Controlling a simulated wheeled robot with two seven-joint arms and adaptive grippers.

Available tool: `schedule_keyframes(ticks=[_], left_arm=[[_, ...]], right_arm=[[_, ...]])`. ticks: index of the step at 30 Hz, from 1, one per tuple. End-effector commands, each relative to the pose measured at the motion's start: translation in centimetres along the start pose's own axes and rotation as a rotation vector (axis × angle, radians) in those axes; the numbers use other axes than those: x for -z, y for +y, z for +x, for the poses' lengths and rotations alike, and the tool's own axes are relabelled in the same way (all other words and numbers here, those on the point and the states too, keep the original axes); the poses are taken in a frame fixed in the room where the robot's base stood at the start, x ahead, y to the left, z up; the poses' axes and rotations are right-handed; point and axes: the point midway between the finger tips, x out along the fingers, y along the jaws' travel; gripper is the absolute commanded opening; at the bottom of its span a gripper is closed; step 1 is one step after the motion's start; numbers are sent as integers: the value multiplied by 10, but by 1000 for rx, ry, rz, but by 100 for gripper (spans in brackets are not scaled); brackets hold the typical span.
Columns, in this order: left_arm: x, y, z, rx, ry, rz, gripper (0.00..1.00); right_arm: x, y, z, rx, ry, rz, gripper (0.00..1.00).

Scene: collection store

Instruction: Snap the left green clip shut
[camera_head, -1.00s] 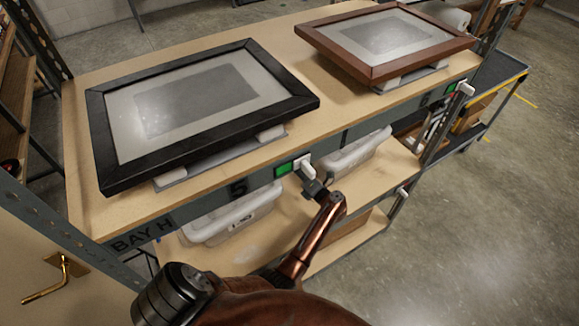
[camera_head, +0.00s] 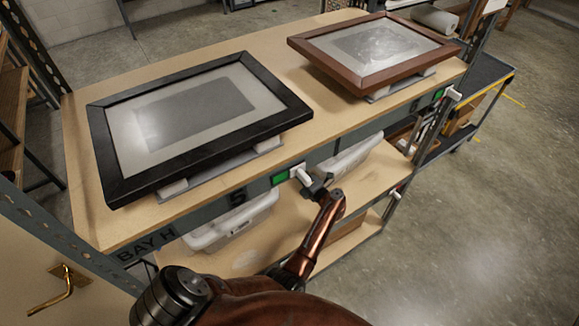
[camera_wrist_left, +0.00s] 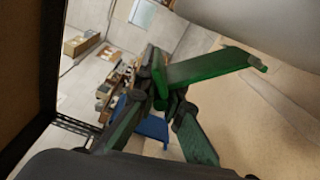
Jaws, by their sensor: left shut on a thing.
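The left green clip (camera_head: 280,177) sits on the grey front edge of the bench, below the black frame. A white piece (camera_head: 303,174) juts outward beside its green face. My left gripper (camera_head: 314,187) is at this white piece, coming from below right. In the left wrist view a green clip part (camera_wrist_left: 210,66) spans the upper middle, and my left gripper (camera_wrist_left: 170,97) is shut on its near end. The fingers partly hide the grip. A second green clip (camera_head: 438,95) with a similar white piece is farther right. My right gripper is not seen.
A black frame (camera_head: 122,180) and a brown frame (camera_head: 378,80) lie raised on the bench (camera_head: 85,215). White bins (camera_head: 232,222) sit on the shelf below. A metal upright (camera_head: 75,240) stands at left. Open concrete floor lies to the right.

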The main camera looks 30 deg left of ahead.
Motion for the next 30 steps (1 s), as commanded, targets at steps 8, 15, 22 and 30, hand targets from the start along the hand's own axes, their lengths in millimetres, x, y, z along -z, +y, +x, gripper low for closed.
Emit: schedule_keyframes(ticks=[8, 15, 22, 30], left_arm=[[0, 0, 0, 1, 0, -1, 22], [0, 0, 0, 1, 0, -1, 27], [0, -1, -9, 3, 0, -1, 27], [0, -2, -49, 4, 0, -1, 27]], right_arm=[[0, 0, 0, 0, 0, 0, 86], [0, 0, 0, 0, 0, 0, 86], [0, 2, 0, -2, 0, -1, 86], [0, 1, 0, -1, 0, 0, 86]])
